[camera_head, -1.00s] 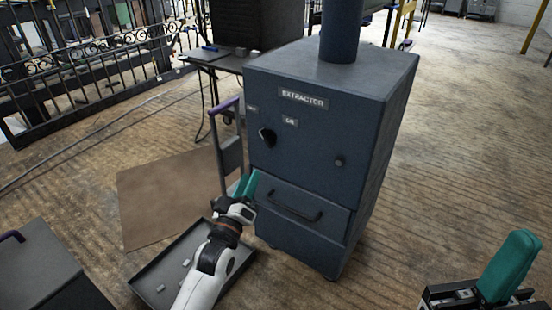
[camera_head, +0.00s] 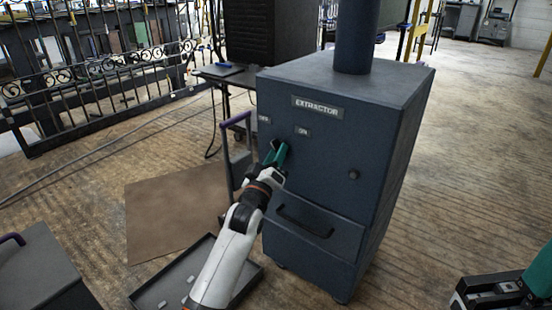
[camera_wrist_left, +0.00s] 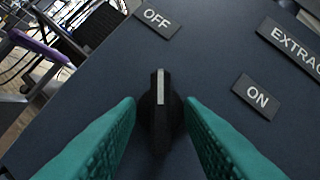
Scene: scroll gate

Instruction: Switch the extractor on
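The extractor (camera_head: 330,165) is a dark blue cabinet with a nameplate and a pipe on top. My left gripper (camera_head: 276,152) is at the panel and covers most of the knob in the head view. Its teal fingers stand open on either side of the knob, with small gaps visible. My right gripper (camera_head: 510,285) is at the lower right, cut off by the frame edge.
A drawer handle (camera_head: 304,220) and a small round knob (camera_head: 353,174) are on the extractor's front. A grey tray (camera_head: 150,295) with small pieces lies on the floor. A purple-handled cart (camera_head: 237,150) stands close at left. Floor to the right is clear.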

